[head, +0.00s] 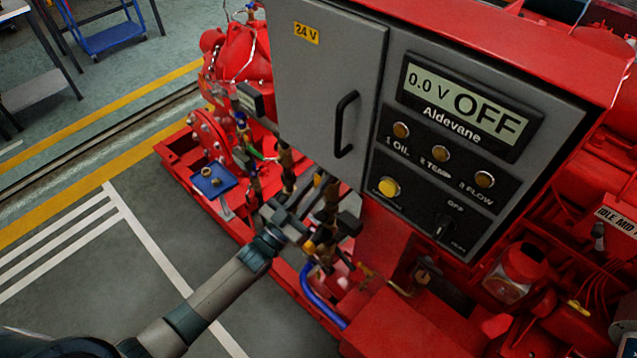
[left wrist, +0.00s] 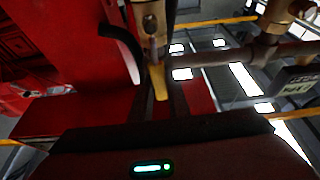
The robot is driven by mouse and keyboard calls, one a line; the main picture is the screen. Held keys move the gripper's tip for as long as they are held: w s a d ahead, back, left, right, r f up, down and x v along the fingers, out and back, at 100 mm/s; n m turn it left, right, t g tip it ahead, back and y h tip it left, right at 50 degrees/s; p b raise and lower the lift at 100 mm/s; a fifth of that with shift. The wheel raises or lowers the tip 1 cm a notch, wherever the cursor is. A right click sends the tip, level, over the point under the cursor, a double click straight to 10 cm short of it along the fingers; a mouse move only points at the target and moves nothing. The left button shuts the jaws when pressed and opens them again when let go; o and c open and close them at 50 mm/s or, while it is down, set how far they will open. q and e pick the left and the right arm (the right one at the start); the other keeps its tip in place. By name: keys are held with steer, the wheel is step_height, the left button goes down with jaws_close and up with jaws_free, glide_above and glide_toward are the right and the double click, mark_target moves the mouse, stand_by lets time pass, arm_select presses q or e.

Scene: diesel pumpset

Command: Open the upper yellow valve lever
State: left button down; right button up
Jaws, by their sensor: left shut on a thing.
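My left gripper (head: 316,194) reaches into the brass and dark pipework below the grey cabinet. In the left wrist view the yellow valve lever (left wrist: 160,84) hangs from a brass valve body (left wrist: 152,22), between the dark fingers, and the gripper is shut on it. In the head view the fingers and nearby pipes mostly hide the lever, and its exact angle cannot be told. My right gripper is in neither view.
The grey control cabinet (head: 328,75) with a black handle (head: 345,124) and an OFF display (head: 460,95) stands above the pipes. A blue hose (head: 322,297) curves below the gripper. A blue tray (head: 212,184) is to the left. Open floor (head: 75,275) lies at lower left.

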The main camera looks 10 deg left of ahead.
arm_select(q)
steer(key=shift+f, duration=0.1)
steer(key=c, duration=1.7)
jaws_free()
steer(key=shift+s+a, duration=0.1)
